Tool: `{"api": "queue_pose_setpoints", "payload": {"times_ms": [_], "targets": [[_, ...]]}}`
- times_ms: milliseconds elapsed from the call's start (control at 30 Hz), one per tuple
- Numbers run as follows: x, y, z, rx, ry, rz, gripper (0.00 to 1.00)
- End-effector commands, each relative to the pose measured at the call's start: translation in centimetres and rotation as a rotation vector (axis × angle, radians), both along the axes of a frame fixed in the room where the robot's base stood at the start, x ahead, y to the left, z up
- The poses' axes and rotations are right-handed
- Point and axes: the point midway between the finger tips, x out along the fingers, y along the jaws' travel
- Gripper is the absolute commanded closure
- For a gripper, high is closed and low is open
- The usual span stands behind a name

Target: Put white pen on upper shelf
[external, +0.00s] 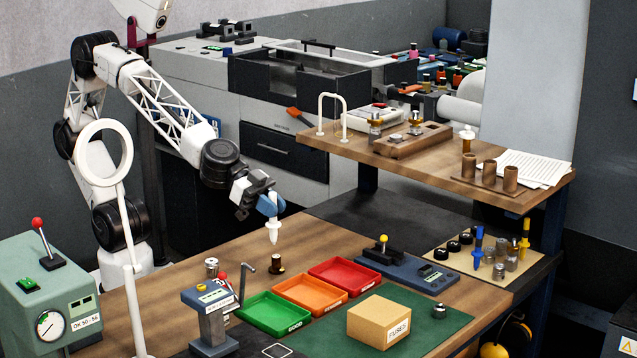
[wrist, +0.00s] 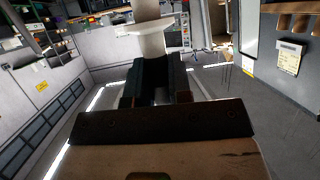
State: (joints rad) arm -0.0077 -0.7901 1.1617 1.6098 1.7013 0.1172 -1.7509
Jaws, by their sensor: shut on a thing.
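The white pen (external: 273,227) hangs tip-down and roughly upright from my gripper (external: 268,204), above the wooden table left of the middle. My gripper is shut on its upper part; blue finger pieces hide some of it. In the wrist view, a white flanged part of the pen (wrist: 152,42) shows beyond the dark jaws (wrist: 155,72). The upper shelf (external: 340,145) is a raised wooden board at the back right, apart from the pen and to its right.
The shelf carries a white arch (external: 332,112), a wooden block (external: 410,141), brown cups (external: 490,172) and papers (external: 530,166). Below the pen stand a small dark knob (external: 277,264) and green, orange and red trays (external: 344,276). A fuses box (external: 379,322) stands nearer the front.

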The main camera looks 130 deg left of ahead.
Motion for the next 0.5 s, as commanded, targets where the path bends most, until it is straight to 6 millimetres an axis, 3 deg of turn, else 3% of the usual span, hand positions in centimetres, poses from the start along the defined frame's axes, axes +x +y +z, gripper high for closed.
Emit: {"api": "queue_pose_setpoints", "payload": {"times_ms": [500], "targets": [[3.1,5.0,1.9,0.0,0.001,0.137,1.0]]}}
